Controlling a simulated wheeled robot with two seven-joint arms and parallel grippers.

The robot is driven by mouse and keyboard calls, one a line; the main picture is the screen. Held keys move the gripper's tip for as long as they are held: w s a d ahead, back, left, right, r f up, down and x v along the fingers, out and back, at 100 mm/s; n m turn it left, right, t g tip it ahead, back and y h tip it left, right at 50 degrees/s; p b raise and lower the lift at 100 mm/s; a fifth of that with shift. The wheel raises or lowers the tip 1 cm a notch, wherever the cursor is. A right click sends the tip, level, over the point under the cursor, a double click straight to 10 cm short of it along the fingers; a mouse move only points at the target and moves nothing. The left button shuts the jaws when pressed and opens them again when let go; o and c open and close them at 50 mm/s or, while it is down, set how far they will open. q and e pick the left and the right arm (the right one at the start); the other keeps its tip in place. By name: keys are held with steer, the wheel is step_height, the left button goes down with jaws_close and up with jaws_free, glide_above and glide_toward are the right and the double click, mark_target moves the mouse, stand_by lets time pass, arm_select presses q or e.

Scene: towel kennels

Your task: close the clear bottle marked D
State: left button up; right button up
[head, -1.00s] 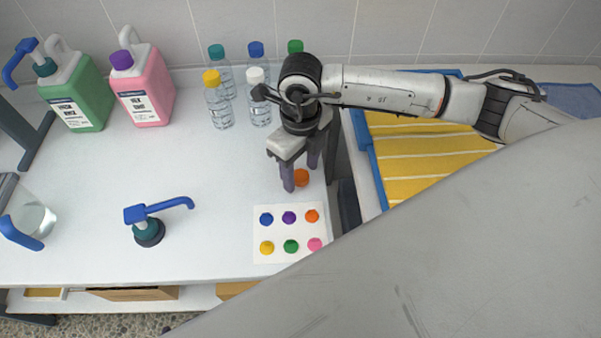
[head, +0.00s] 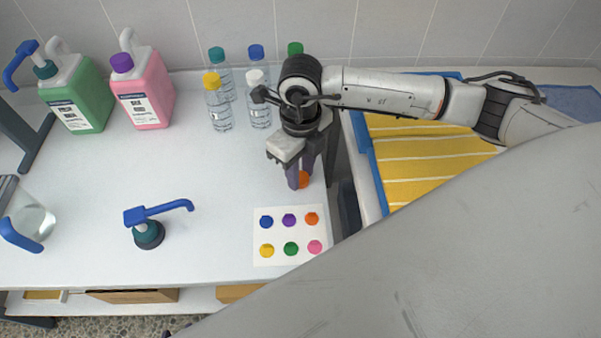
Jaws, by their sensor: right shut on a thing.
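Several clear bottles with coloured caps stand at the back: yellow (head: 220,114), white (head: 259,104), teal (head: 217,56), blue (head: 257,53) and green (head: 295,50). Their label letters are too small to read, so I cannot tell which is D. The arm hides most of the green-capped bottle. My right gripper (head: 300,176) points down at the table's right part, in front of these bottles. It is shut on a small orange cap (head: 303,180), partly hidden by the fingers. My left gripper is not in view.
A green jug (head: 83,98) and a pink jug (head: 149,94) stand at the back left. A blue-spouted pump (head: 149,232), a clear vessel (head: 33,222) and a card with coloured dots (head: 277,256) are nearer. A blue-rimmed yellow striped area (head: 420,165) lies right. The table's middle is clear.

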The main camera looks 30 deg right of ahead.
mark_target(301, 179)
step_height(301, 179, up, 10)
steer(key=shift+b, duration=0.4)
steer(key=shift+f, duration=0.1)
steer(key=s+r+n, duration=0.2)
steer(key=n, duration=1.4)
steer(key=s+r+n, duration=0.1)
steer(key=s+n, duration=0.2)
steer(key=n, duration=1.3)
steer(key=shift+s+a+r, duration=0.15)
steer(key=shift+a+r, duration=0.15)
steer(key=shift+r, duration=0.05)
